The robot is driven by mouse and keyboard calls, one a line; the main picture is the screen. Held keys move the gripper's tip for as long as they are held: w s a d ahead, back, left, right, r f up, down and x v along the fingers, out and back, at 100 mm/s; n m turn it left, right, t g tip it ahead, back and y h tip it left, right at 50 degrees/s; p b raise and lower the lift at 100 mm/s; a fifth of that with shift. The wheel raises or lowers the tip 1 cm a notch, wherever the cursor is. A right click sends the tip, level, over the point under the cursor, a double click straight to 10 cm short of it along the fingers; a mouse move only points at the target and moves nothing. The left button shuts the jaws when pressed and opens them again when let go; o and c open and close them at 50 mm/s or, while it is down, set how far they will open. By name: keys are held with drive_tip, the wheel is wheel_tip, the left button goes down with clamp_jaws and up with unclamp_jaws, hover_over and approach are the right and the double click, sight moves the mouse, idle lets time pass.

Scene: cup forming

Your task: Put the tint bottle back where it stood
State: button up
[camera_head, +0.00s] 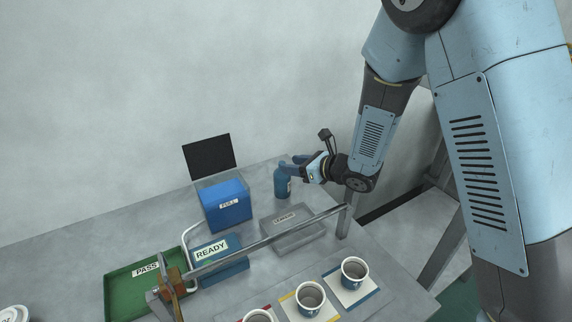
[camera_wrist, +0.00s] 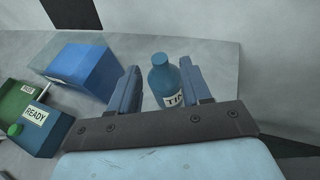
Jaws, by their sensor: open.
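The tint bottle (camera_head: 282,182) is blue and stands upright on the table near its back edge, right of the blue box. In the wrist view the bottle (camera_wrist: 165,80) shows its cap and part of a white label, between the two blue fingers. My gripper (camera_head: 292,168) is open, with its fingers at the bottle's upper part in the head view. In the wrist view my gripper (camera_wrist: 162,88) has a finger on each side of the bottle, with a gap at the left. Whether the right finger touches it I cannot tell.
A blue box (camera_head: 228,208) labelled FULL stands left of the bottle, a dark panel (camera_head: 209,153) behind it. In front are a grey LEVER plate (camera_head: 290,232), a long bar (camera_head: 265,242), a READY box (camera_head: 215,252), a green PASS tray (camera_head: 130,287) and cups (camera_head: 354,270).

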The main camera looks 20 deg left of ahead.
drive_tip(key=v, duration=0.8)
